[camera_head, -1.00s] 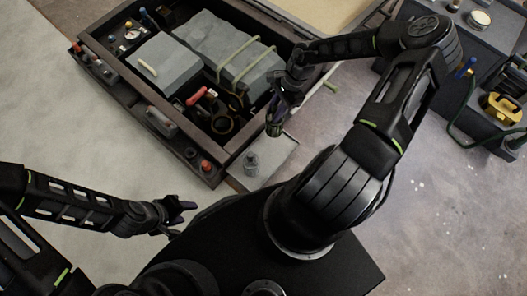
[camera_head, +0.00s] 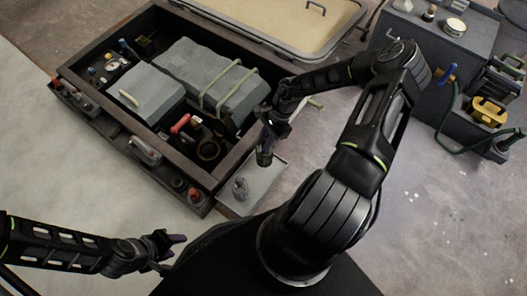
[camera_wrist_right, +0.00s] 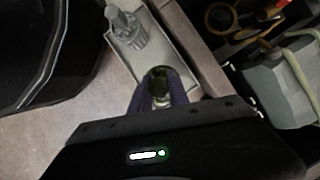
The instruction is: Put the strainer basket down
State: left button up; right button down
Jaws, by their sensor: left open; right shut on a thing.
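My right gripper (camera_head: 266,140) is shut on a small dark, greenish cylinder, which I take to be the strainer basket (camera_head: 264,157). It hangs below the fingers, above the far part of a pale tray (camera_head: 268,181) beside the crate. In the right wrist view, the basket (camera_wrist_right: 160,78) shows between the two fingers (camera_wrist_right: 161,95), its lower part hidden. A grey metal fitting (camera_head: 240,188) stands on the tray, apart from the basket; it also shows in the wrist view (camera_wrist_right: 132,30). My left gripper (camera_head: 178,246) is open and empty at the lower left, away from the tray.
A large dark crate (camera_head: 228,166) holds grey boxes (camera_head: 145,92), a red-handled tool (camera_head: 181,123) and a dark ring (camera_head: 209,149). A grey bench (camera_head: 425,55) with a yellow item (camera_head: 488,112) and green hose stands at right. Pale floor on the left is clear.

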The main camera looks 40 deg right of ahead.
notch_tip(320, 180, down, 5)
jog(key=shift+r+b, duration=0.2)
jog(key=shift+b, duration=0.85)
jog(key=shift+f, duration=0.25)
jog(key=c, duration=1.3)
grip_release()
jog(key=shift+o, duration=0.2)
jog(key=p+v, duration=0.4)
jog(key=v, duration=0.8)
jog(key=shift+p, duration=0.4)
